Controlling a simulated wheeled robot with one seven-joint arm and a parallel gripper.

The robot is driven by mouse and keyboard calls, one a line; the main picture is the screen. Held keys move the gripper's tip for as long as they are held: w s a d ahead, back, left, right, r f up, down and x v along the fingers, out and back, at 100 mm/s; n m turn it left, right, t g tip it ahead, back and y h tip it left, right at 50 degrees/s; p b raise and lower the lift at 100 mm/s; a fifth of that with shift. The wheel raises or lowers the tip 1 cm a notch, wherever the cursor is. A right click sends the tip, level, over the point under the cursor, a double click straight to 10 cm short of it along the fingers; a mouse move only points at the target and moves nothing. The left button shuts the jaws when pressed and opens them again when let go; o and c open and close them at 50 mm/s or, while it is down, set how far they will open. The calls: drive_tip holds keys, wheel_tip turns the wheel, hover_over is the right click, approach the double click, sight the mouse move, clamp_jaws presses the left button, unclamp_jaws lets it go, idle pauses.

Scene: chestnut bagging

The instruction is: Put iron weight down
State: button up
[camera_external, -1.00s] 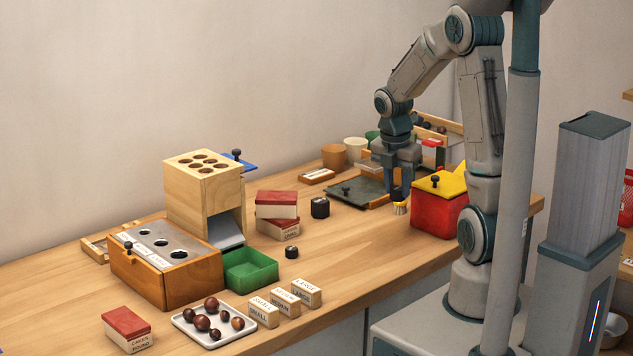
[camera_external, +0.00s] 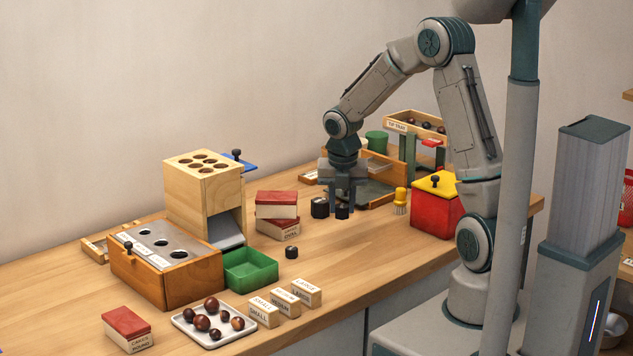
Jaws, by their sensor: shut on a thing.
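My gripper (camera_external: 342,207) points straight down over the middle of the table. It is shut on a small black iron weight (camera_external: 342,213), which shows between its fingertips at or just above the tabletop; I cannot tell if it touches. A larger black weight (camera_external: 319,208) stands upright just to the left of the fingers. A small black weight (camera_external: 291,252) stands nearer the front, beside the green tray.
Red-topped boxes (camera_external: 277,213) are stacked to the left. A green tray (camera_external: 250,270) stands further left. A yellow brush (camera_external: 400,201) and a red box with a yellow lid (camera_external: 436,205) stand to the right. The wooden table (camera_external: 350,262) is clear in front of my gripper.

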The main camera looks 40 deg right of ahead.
drive_tip(key=shift+w+a+f, duration=0.4)
drive_tip(key=shift+a+f, duration=0.05)
drive_tip(key=shift+a, duration=0.15)
drive_tip(key=shift+w+a+f, duration=0.4)
drive_tip(key=shift+a, duration=0.15)
drive_tip(key=shift+f+b, duration=0.4)
drive_tip(key=shift+f, duration=1.55)
drive_tip(key=shift+f, duration=0.15)
drive_tip(key=o, duration=1.1)
